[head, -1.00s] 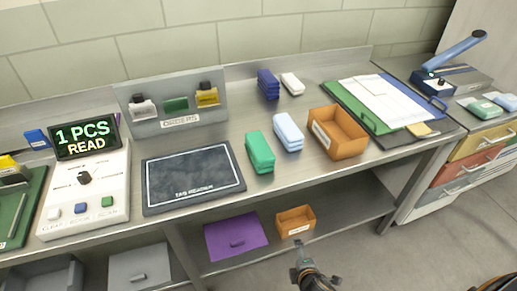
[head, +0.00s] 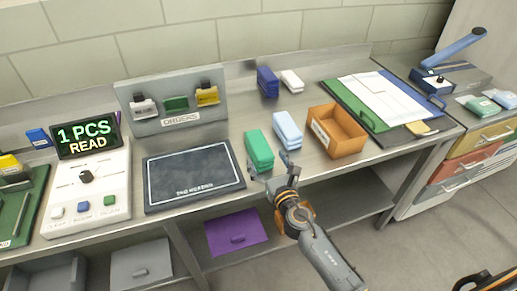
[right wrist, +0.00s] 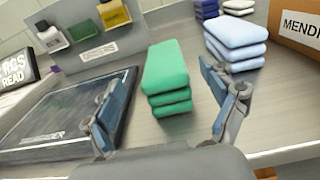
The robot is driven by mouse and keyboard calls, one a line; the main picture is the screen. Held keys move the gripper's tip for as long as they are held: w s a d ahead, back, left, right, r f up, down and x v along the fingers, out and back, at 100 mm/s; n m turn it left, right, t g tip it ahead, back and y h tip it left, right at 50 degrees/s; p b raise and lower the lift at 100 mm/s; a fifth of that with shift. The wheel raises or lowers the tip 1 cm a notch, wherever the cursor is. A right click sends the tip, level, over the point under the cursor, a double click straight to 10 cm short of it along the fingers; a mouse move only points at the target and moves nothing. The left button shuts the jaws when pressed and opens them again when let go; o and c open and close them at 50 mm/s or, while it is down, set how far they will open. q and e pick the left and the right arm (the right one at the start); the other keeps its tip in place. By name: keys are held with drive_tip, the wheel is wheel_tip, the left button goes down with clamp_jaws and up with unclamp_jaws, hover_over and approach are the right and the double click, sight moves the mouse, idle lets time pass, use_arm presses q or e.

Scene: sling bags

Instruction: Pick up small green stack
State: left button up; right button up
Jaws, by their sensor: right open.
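The small green stack (head: 259,150) of folded cloths sits near the table's front edge, between the dark mat and a light blue stack. My right gripper (head: 273,172) is at the front edge, just in front of the green stack. In the right wrist view the green stack (right wrist: 172,78) stands ahead between the two spread fingers of the right gripper (right wrist: 165,100). The fingers are open and nothing is held. My left gripper is not in view.
The light blue stack (head: 287,131) stands close to the right of the green one. An orange box (head: 349,143) is further right. The dark mat (head: 193,177) lies to the left. Navy (head: 267,82) and white (head: 292,81) stacks stand behind.

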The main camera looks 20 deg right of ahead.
sight(260, 146)
drive_tip(key=w, duration=0.6)
drive_tip(key=shift+w+f+b, duration=0.1)
drive_tip(key=shift+w+b, duration=0.2)
drive_tip(key=shift+s, duration=0.1)
drive_tip(key=c, duration=1.3)
